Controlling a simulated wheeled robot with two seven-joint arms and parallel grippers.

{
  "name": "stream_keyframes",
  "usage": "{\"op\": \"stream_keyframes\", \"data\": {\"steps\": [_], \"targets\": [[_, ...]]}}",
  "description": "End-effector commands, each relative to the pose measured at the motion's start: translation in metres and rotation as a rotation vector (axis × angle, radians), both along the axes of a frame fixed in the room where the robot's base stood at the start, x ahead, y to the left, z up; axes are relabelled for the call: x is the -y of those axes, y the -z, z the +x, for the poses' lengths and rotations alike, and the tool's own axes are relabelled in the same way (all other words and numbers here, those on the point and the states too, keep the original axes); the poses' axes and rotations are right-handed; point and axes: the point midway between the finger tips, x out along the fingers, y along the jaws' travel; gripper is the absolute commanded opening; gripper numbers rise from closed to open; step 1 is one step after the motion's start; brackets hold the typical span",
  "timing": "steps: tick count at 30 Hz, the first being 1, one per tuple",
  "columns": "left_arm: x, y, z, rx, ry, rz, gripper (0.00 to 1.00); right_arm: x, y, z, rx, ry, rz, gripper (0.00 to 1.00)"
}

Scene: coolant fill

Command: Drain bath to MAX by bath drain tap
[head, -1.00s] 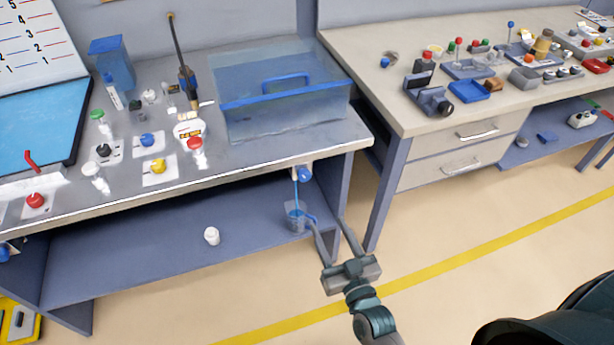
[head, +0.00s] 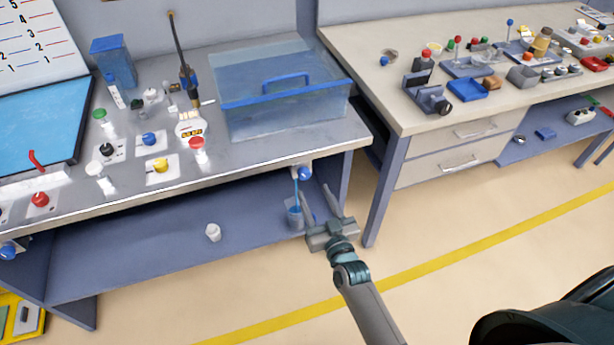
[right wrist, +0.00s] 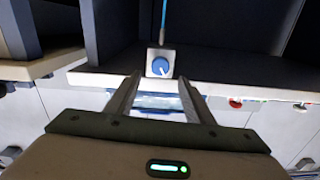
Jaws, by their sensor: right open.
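The bath (head: 285,100) is a translucent blue tank on the left bench, with a blue handle at its front. No MAX mark is legible. The bath drain tap (head: 305,173) is a blue knob on the bench's front edge. In the right wrist view the tap's round knob (right wrist: 160,66) has a white pointer mark. A thin blue stream runs from the tap into a small bluish jug (head: 294,217) on the lower shelf. My right gripper (head: 318,192) is open and empty, just below the tap. In the wrist view the knob lies just past the fingertips (right wrist: 158,80), apart from them. My left gripper is not in view.
Buttons, small bottles and a gauge (head: 190,126) crowd the bench left of the bath. A white cup (head: 213,232) stands on the lower shelf (head: 130,250). A second bench with drawers (head: 460,130) is at the right. The floor in front is clear.

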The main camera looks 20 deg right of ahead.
Motion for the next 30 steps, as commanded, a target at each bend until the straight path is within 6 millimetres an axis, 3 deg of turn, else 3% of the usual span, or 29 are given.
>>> {"op": "stream_keyframes", "data": {"steps": [6, 12, 26, 30], "targets": [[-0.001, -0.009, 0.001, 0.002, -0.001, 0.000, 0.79, -0.001, -0.002, 0.038, 0.000, -0.001, 0.001, 0.48], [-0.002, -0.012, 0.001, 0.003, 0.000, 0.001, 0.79, -0.002, -0.001, 0.061, 0.000, -0.001, 0.001, 0.48], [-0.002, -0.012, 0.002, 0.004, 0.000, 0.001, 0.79, -0.003, 0.000, 0.069, 0.000, 0.000, 0.001, 0.48], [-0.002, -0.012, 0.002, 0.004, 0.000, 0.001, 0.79, -0.003, 0.000, 0.069, 0.000, 0.000, 0.001, 0.17]]}}
